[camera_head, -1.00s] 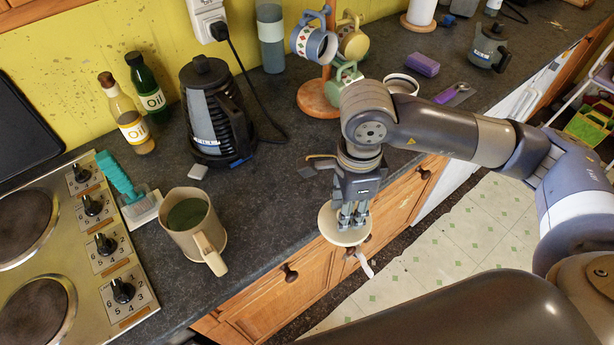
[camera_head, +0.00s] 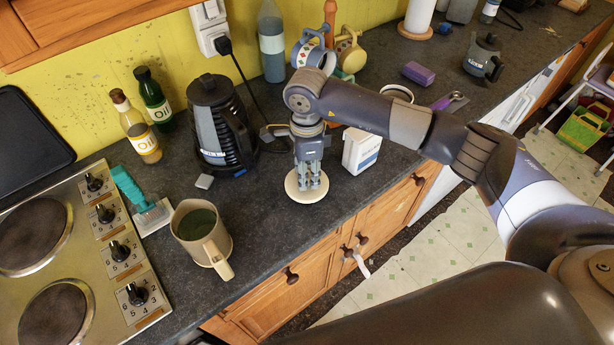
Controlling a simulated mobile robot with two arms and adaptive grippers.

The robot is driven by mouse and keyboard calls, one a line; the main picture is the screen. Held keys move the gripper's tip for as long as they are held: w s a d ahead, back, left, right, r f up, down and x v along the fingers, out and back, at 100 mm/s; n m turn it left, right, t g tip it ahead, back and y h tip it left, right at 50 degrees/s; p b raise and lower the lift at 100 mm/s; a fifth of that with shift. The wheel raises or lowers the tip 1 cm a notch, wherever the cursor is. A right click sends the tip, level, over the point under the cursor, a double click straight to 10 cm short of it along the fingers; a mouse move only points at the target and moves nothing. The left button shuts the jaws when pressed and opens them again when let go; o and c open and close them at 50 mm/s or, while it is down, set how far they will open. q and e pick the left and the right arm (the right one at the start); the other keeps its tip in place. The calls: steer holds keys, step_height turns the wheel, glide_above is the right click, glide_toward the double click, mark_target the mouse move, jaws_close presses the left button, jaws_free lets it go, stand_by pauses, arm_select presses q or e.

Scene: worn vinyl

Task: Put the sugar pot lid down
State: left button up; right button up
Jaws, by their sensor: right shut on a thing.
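The sugar pot lid (camera_head: 294,191) is a cream round disc under the fingers of my right gripper (camera_head: 309,180). The gripper points down and is shut on the lid's top, and its fingers hide the middle of the lid. The lid is level, over the dark worktop near its front edge; I cannot tell whether it touches the surface. A white box-shaped pot (camera_head: 361,152) with lettering on its front, perhaps the sugar pot, stands just right of the lid. My left gripper is not in view.
A beige jug (camera_head: 200,240) stands left of the lid. A black kettle (camera_head: 217,130) is behind it, with a mug tree (camera_head: 330,22) and mugs farther back. Two oil bottles (camera_head: 137,125) stand by the wall. The hob (camera_head: 70,250) is at left. Bare worktop (camera_head: 262,215) lies between jug and lid.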

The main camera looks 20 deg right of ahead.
step_height(320, 180, down, 3)
steer(key=shift+s+r+p, duration=0.1)
steer(key=shift+p, duration=0.8)
steer(key=shift+f, duration=0.2)
steer(key=shift+f, duration=0.1)
steer(key=shift+f+b, duration=0.15)
steer(key=shift+b, duration=0.15)
steer(key=o, duration=1.1)
steer(key=shift+c, duration=0.2)
